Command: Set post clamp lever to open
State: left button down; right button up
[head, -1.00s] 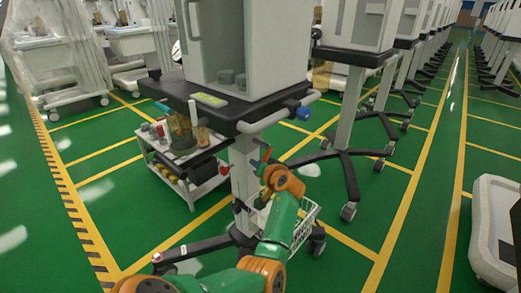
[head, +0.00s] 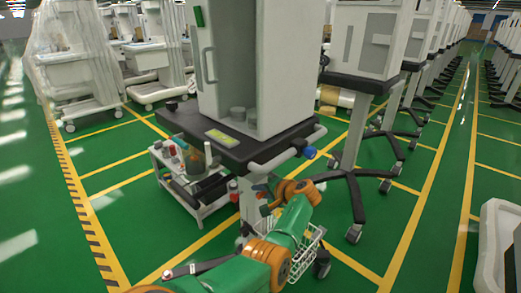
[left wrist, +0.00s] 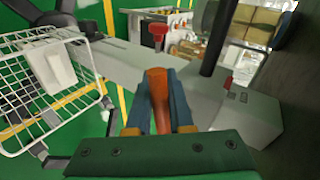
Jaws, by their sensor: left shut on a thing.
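The post clamp lever, an orange-brown handle (left wrist: 157,98), lies between the blue fingers of my left gripper (left wrist: 161,105) in the left wrist view. The fingers are shut on it. The grey cart post (left wrist: 125,58) runs behind it, with a grey block (left wrist: 250,120) to the right. In the head view my left gripper (head: 262,193) is at the post (head: 250,207), below the cart's dark worktop. The lever is too small and covered to make out there. My right gripper is not in view.
A white wire basket (left wrist: 45,85) hangs left of the fingers in the left wrist view. The worktop edge (head: 225,155) and white handle bar (head: 290,148) stand above my gripper. A low trolley (head: 187,185) stands behind left.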

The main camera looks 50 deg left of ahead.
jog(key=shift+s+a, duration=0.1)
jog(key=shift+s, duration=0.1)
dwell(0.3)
pick_arm(q)
jog(key=c, duration=0.8)
grip_release()
jog(key=shift+r, duration=0.1)
jog(key=p+v, duration=0.2)
jog(key=v, duration=0.5)
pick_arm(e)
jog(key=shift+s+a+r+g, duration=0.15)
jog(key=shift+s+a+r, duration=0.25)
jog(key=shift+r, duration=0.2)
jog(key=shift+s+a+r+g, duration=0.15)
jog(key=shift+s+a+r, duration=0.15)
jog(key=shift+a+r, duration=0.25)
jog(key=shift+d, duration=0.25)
